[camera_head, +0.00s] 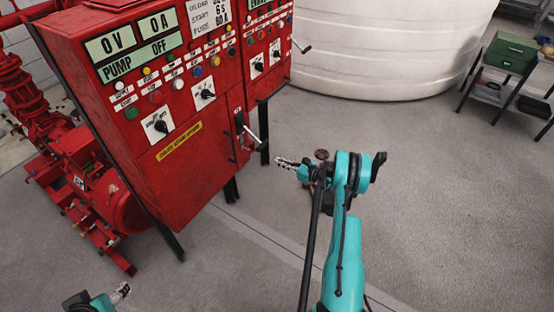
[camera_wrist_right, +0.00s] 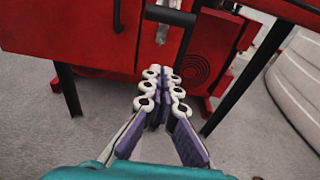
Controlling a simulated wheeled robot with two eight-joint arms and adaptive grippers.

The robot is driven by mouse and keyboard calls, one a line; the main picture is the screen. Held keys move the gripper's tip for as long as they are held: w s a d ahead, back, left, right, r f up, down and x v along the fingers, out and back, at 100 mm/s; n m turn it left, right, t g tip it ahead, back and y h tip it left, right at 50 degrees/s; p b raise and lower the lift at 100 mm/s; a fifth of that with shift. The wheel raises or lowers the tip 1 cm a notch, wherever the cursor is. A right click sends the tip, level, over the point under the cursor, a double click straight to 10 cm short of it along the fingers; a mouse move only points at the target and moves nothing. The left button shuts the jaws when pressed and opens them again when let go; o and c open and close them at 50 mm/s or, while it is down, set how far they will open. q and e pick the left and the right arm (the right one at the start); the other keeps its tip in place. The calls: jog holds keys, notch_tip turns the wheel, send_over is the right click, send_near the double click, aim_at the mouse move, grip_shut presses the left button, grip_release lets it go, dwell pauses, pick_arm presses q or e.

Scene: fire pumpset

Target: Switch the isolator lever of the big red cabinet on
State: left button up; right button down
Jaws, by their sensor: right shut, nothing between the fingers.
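The big red cabinet (camera_head: 190,140) stands at the left in the head view, its displays reading 0 V, 0 A and PUMP OFF. Its isolator lever (camera_head: 250,133) is on the face at the right, with a pale handle slanting down to the right. My right gripper (camera_head: 281,162) is shut and empty, to the right of the lever and apart from it. In the right wrist view its fingers (camera_wrist_right: 160,82) point at the red cabinet front (camera_wrist_right: 70,30). A pale metal part there is probably the lever, partly cut off. My left gripper (camera_head: 122,291) shows only at the bottom left edge; its opening is unclear.
A smaller red cabinet (camera_head: 265,75) with its own lever (camera_head: 302,47) stands behind. Red pump machinery (camera_head: 100,195) is at the left. A large white tank (camera_head: 385,50) and a shelf with a green box (camera_head: 510,52) are at the back. The grey floor at right is clear.

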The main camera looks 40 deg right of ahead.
aim_at(255, 137)
jog(key=w+a+r+b, duration=0.2)
jog(key=w+a+b, duration=0.1)
jog(key=w, duration=0.4)
jog(key=shift+r, duration=0.35)
jog(key=shift+s+r, duration=0.1)
